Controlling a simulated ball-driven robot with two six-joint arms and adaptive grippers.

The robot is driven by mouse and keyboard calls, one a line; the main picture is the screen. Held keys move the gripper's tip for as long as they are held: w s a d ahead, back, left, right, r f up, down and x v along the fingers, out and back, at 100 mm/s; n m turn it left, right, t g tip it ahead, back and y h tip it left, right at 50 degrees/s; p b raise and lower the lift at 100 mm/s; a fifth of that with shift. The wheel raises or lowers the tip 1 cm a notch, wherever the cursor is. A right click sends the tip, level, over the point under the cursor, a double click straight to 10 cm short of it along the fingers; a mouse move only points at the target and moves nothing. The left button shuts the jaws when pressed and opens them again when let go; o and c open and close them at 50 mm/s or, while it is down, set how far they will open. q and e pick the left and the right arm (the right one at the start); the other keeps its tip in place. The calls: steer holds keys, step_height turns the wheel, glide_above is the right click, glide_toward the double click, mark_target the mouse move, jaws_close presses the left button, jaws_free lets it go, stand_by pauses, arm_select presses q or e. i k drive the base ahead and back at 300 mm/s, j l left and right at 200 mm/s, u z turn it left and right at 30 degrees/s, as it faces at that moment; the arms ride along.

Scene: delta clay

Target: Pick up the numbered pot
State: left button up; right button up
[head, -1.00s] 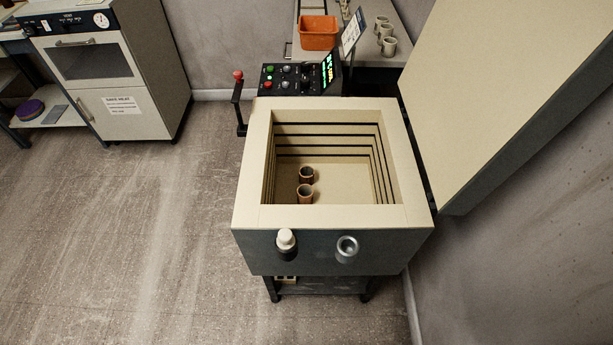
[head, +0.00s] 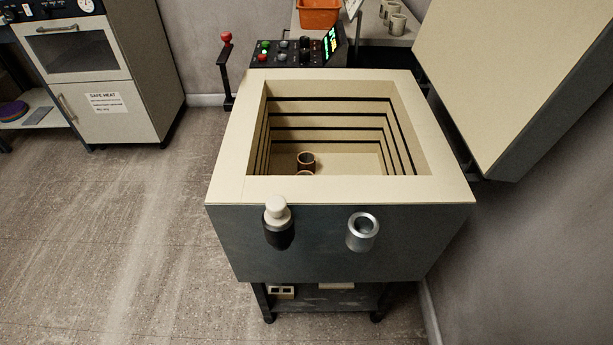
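Two small brown pots stand inside the open kiln (head: 455,188) in the head view. The farther pot (head: 306,160) shows most of its body. The nearer pot (head: 305,173) shows only its rim, as the kiln's front wall hides the rest. No number is readable on either pot. Neither of my grippers is in view.
The kiln's thick lid (head: 510,80) stands raised at the right by the wall. A control box (head: 295,52) and a red-knobbed lever (head: 227,70) are behind the kiln. A cabinet oven (head: 100,75) stands at the left. The floor (head: 110,240) at the left is clear.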

mark_target(305, 160)
steer(key=k+l+u, duration=0.15)
steer(key=k+u, duration=0.25)
steer(key=k+l+u, duration=0.1)
steer(key=u, duration=0.3)
steer(key=k+u, duration=0.45)
steer(key=i+j, duration=0.05)
